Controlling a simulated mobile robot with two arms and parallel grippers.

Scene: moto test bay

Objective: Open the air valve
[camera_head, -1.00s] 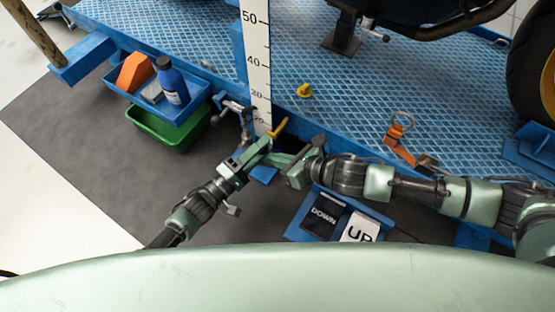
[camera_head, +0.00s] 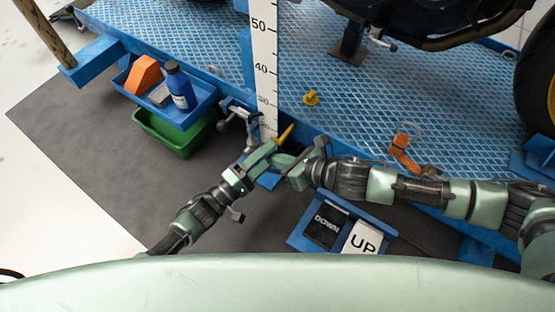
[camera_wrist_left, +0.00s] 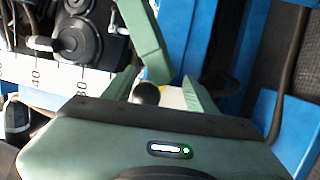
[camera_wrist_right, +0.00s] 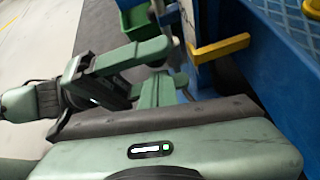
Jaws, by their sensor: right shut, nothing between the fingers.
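The yellow valve lever (camera_head: 285,133) sticks out by the blue platform edge at the foot of the white scale. In the right wrist view the lever (camera_wrist_right: 222,47) lies to the right of the right fingertips, with a visible gap in the picture. My right gripper (camera_head: 281,159) is shut and empty, just below the lever. Its fingers also show in the right wrist view (camera_wrist_right: 165,88). My left gripper (camera_head: 268,152) is beside it, its tip close to the lever. In the left wrist view its fingers (camera_wrist_left: 163,93) are apart, with a dark round knob seen between them. Contact with the lever cannot be told.
A blue tray (camera_head: 140,98) with a bottle (camera_head: 180,88) and a green bin (camera_head: 170,136) are at left. A DOWN/UP pedal box (camera_head: 301,238) lies below the right arm. An orange clamp (camera_head: 404,155) and a yellow knob (camera_head: 311,97) sit on the platform (camera_head: 350,110).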

